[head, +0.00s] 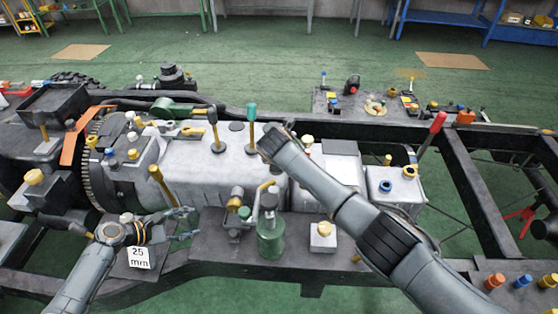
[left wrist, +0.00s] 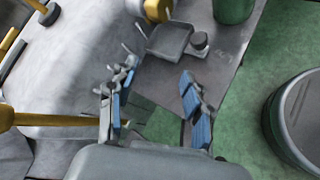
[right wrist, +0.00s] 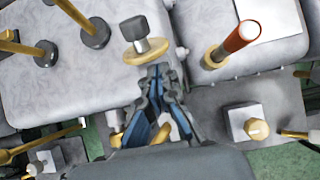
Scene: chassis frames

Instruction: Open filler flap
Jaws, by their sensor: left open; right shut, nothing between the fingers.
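A small grey square plate on a bracket (left wrist: 168,40), with a round dark-topped knob beside it, may be the filler flap; I cannot tell for sure. It lies beyond the fingertips of my left gripper (left wrist: 158,80) in the left wrist view. In the head view my left gripper (head: 190,224) is open and empty, left of the green pot (head: 271,238). My right gripper (right wrist: 160,72) is shut and empty, close to a yellow disc (right wrist: 145,54) with a dark-topped knob in the right wrist view. In the head view my right arm hides its fingers.
A grey gearbox housing (head: 190,165) with upright levers fills the chassis middle. A red-handled lever (head: 437,124) stands to the right, and a white block with a yellow knob (head: 323,238) sits at the front. Dark frame rails (head: 340,270) run along the front.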

